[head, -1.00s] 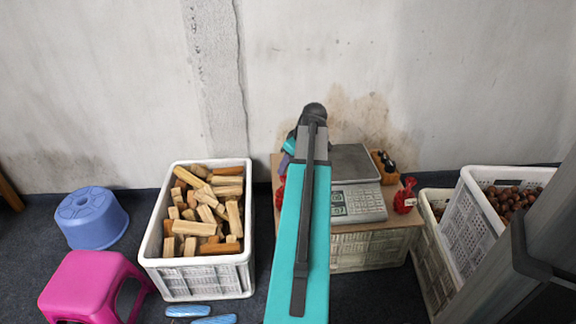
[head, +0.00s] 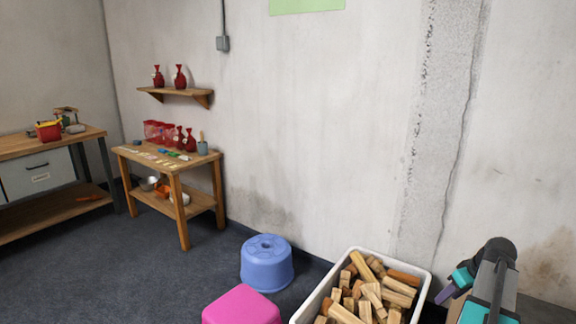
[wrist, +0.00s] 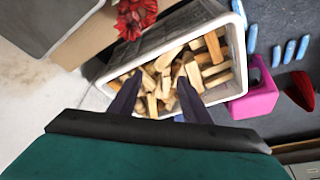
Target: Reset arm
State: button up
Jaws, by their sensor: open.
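The fingers hang above a white crate (wrist: 242,50) of wooden blocks (wrist: 190,75). The same crate (head: 424,290) stands left of my arm in the head view.
A blue stool (head: 267,263) and a pink stool (head: 242,306) stand left of the crate. A small wooden table (head: 172,175) and a workbench (head: 50,145) are at the left. A red bag (wrist: 135,18) lies near the crate. Open floor lies front left.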

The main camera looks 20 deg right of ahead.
jog(key=w+a+f+n+g+y+p, duration=0.1)
jog(key=w+a+f+p, duration=0.15)
jog(key=a, duration=0.65)
jog(key=w+a+f+n+g+y+p, duration=0.15)
jog(key=w+a+p, duration=0.25)
jog(key=a, duration=0.4)
jog(key=w+a+f+n+g+y+p, duration=0.1)
jog(key=w+a+f+n+p, duration=0.15)
jog(key=a, duration=0.65)
jog(key=s+a+f+g+p, duration=0.15)
jog(key=a+f+p, duration=0.3)
jog(key=a, duration=0.65)
jog(key=s+a+f+n+g+p, duration=0.1)
jog(key=s+a+f+g+p, duration=0.25)
jog(key=s+a+p, duration=0.7)
jog(key=s+a+f+m+g+h, duration=0.1)
jog(key=s+a+m+h, duration=0.2)
jog(key=s, duration=1)
jog(key=shift+a+f+m+h+p, duration=0.35)
jog(key=shift+a+m, duration=0.85)
jog(key=shift+a, duration=0.55)
